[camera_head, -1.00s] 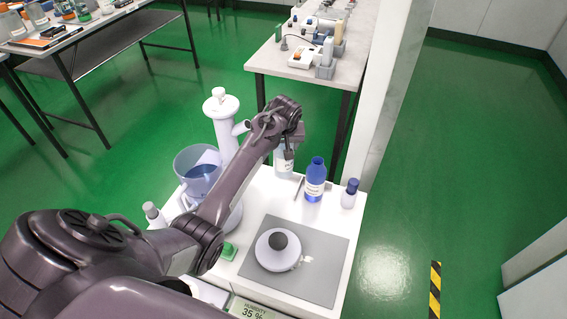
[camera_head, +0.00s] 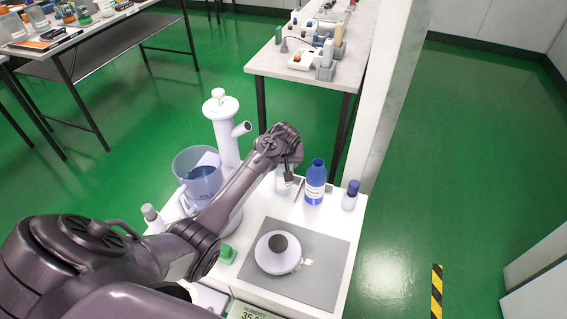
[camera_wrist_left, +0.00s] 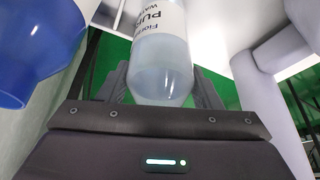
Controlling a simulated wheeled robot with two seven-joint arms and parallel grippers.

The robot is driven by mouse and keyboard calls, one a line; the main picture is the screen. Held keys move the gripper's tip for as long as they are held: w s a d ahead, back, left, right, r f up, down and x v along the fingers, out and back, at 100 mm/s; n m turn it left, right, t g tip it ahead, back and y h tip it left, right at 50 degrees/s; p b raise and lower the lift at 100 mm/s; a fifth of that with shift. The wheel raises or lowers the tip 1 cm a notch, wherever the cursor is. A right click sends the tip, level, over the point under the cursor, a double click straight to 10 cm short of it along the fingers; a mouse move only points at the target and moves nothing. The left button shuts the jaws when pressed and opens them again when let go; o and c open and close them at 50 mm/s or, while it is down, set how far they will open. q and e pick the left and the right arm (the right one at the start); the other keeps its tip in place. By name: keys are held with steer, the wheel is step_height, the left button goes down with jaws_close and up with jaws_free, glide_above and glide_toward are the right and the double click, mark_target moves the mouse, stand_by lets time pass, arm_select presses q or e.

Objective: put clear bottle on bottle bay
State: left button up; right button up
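The clear bottle (camera_head: 284,186) is upright at the back edge of the white bench top, left of the blue bottle. It also shows in the left wrist view (camera_wrist_left: 163,68), with its printed label, between the two fingers. My left gripper (camera_head: 287,172) is shut on it from above and behind my arm's end. A thin grey edge, possibly the bottle bay (camera_head: 298,186), shows just right of the bottle; most of it is hidden. I cannot tell if the bottle's base touches it. My right gripper is out of view.
A white column device (camera_head: 222,130) and a clear bucket (camera_head: 197,172) stand left. A round white device (camera_head: 278,256) sits on a grey mat (camera_head: 325,262).

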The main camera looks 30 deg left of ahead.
arm_select(q)
steer(key=o, duration=0.4)
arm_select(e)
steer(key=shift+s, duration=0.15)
arm_select(q)
steer(key=shift+o, duration=0.2)
steer(key=p+v, duration=0.2)
steer(key=v, duration=1)
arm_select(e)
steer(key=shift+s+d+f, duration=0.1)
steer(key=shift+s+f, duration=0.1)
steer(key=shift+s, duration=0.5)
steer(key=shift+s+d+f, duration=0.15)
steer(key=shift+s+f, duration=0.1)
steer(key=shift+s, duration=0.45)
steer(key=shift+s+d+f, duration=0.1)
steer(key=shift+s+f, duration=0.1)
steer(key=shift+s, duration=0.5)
arm_select(q)
steer(key=shift+r, duration=0.15)
